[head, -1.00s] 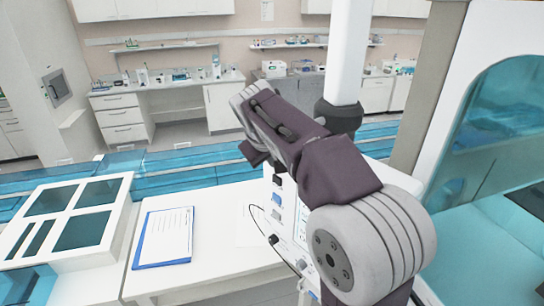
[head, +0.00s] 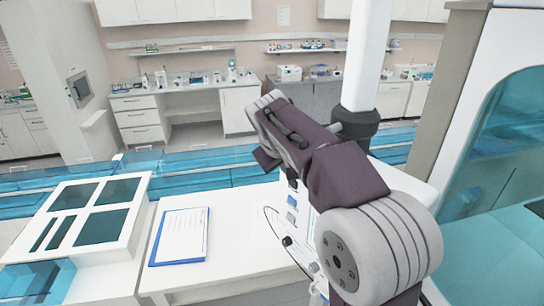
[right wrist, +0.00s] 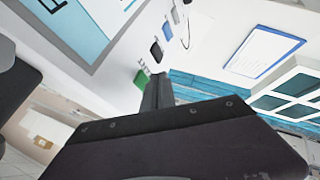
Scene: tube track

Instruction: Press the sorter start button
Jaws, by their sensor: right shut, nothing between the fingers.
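In the head view my right arm covers much of the panel (head: 291,215) and the green button is hidden. My left gripper is out of view.
A blue clipboard (head: 180,236) lies on the white table (head: 235,240); it also shows in the right wrist view (right wrist: 262,52). A white unit with dark windows (head: 105,205) stands at left. A blue-covered track (head: 210,170) runs behind. A tinted enclosure (head: 500,130) stands at right.

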